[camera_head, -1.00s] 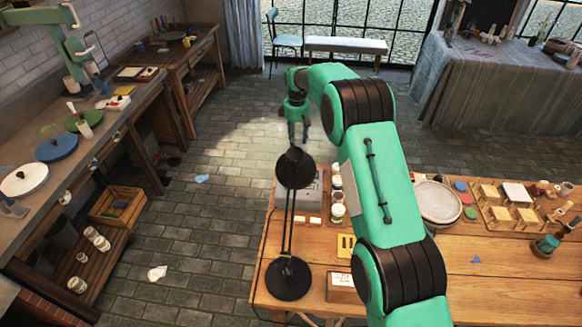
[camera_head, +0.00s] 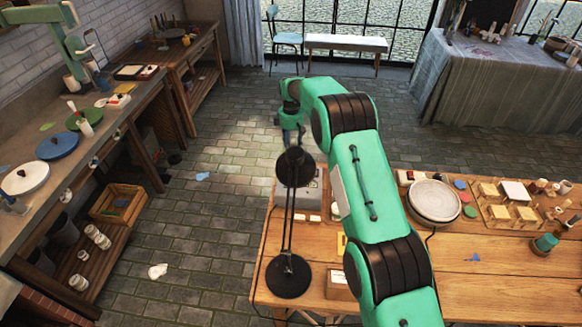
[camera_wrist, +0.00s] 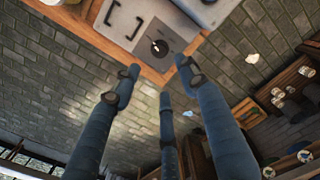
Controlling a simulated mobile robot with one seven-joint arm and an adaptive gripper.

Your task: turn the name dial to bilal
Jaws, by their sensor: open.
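A dark round dial (camera_wrist: 159,47) sits on a pale grey panel at the table's edge in the wrist view. I cannot read any names on it. My gripper (camera_wrist: 160,76) is open, its blue fingers spread and empty. The fingertips appear below and around the dial in the picture, apart from it as far as I can tell. In the head view my gripper (camera_head: 290,136) hangs beyond the black lamp, which partly hides its tips. The grey panel (camera_head: 308,196) shows beside the lamp there; the dial cannot be made out.
The black desk lamp (camera_head: 288,276) stands at the left end of the wooden table (camera_head: 500,285). A round pale plate (camera_head: 434,200) lies right of my arm, near a board of small blocks. Floor left of the table is largely open.

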